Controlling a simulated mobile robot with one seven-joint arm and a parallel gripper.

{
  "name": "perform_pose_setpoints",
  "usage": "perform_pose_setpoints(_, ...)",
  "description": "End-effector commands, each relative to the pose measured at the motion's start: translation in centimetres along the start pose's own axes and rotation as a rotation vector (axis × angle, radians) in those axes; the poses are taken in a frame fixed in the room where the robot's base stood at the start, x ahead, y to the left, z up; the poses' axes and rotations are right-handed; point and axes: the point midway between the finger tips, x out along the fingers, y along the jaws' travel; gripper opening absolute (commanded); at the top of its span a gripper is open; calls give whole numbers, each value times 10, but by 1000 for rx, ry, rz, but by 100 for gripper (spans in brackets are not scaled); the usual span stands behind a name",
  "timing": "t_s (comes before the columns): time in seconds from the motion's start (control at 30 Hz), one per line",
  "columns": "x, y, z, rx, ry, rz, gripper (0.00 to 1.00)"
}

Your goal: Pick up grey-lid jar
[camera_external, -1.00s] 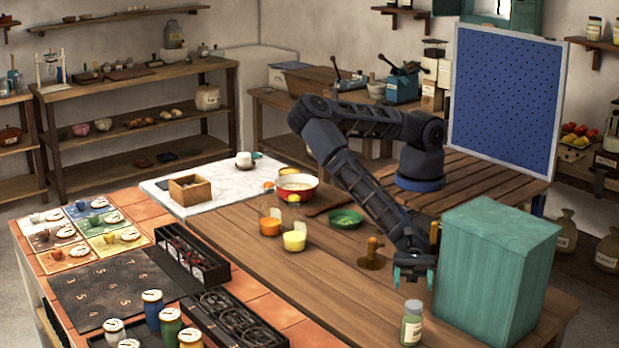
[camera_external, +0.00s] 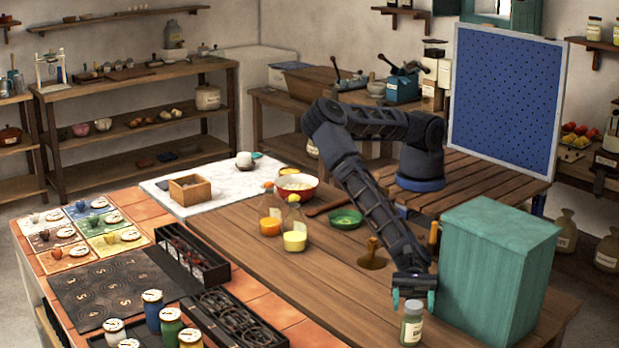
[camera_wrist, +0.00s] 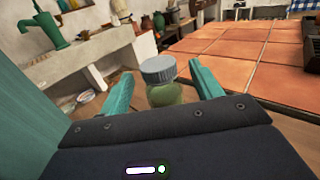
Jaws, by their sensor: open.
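The grey-lid jar (camera_external: 411,324) stands upright near the front edge of the wooden table, with a pale label and greenish contents. My gripper (camera_external: 413,300) is just behind and above it in the external view, with its teal fingers pointing toward the jar. In the wrist view the jar (camera_wrist: 161,82) shows its ribbed grey lid and green glass body between the two open fingers of my gripper (camera_wrist: 160,88). The fingers appear apart from the jar on both sides. The jar's lower part is hidden by the gripper body.
A large teal box (camera_external: 498,272) stands right of the jar, close to my gripper. A brass-coloured stand (camera_external: 372,256) and a green bowl (camera_external: 345,219) are behind. Several lidded jars stand at the lower left. The table's planks left of the jar are clear.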

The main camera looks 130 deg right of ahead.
Motion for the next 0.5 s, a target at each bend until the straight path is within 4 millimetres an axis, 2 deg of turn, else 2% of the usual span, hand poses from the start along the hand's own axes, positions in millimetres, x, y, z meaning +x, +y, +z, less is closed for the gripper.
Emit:
perform_pose_setpoints(0.1,8,0,0,-1,0,1,65)
perform_pose_setpoints(0.33,9,0,0,-1,1,1,65)
perform_pose_setpoints(0.37,9,0,0,-1,1,1,63)
perform_pose_setpoints(0.5,9,0,0,-1,1,1,35)
